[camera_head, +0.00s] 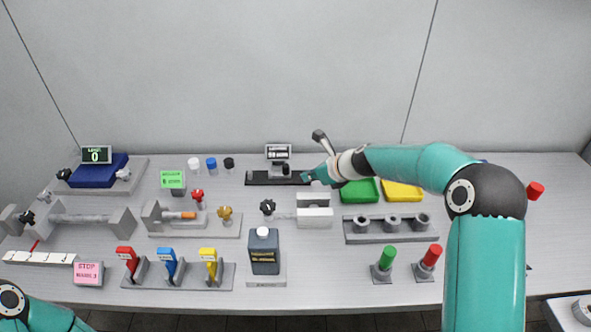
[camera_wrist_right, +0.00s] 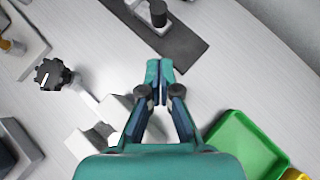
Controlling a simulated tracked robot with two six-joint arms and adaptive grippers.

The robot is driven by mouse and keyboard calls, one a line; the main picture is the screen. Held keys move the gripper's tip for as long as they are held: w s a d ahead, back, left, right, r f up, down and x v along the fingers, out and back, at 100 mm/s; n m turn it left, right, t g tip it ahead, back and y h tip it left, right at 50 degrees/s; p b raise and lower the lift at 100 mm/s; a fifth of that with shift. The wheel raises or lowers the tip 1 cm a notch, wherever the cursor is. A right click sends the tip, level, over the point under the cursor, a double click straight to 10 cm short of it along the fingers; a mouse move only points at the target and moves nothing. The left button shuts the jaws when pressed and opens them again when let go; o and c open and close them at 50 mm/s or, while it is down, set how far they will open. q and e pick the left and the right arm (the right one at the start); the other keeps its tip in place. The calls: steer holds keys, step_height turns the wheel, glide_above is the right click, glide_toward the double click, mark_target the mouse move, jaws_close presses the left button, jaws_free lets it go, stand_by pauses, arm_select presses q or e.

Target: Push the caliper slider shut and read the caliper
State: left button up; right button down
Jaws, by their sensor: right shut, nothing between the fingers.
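The caliper appears to be the dark flat bar (camera_head: 258,178) at the back middle of the table, with a small grey-framed display (camera_head: 278,152) above it whose figures are too small to read surely. A small dark upright block (camera_head: 287,170), likely the slider, stands on the bar right of its middle. In the right wrist view the bar (camera_wrist_right: 178,52) crosses the top with the dark block (camera_wrist_right: 158,12) on it. My right gripper (camera_head: 306,177) is shut and empty near the bar's right end; its fingertips (camera_wrist_right: 158,72) show just off the bar's edge. My left gripper is out of view.
A green tray (camera_head: 360,192) and a yellow tray (camera_head: 402,191) lie right of my right gripper, partly under my arm. White blocks with a black knob (camera_head: 267,207) stand in front. Several small caps stand left of the bar.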

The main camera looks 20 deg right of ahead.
mark_target(289, 172)
steer(key=w+a, duration=0.1)
steer(key=w+f+p, duration=0.1)
steer(key=w, duration=0.1)
steer(key=w+a+p, duration=0.1)
steer(key=shift+w+a+f, duration=0.2)
steer(key=shift+w+a, duration=0.15)
steer(key=shift+w, duration=0.05)
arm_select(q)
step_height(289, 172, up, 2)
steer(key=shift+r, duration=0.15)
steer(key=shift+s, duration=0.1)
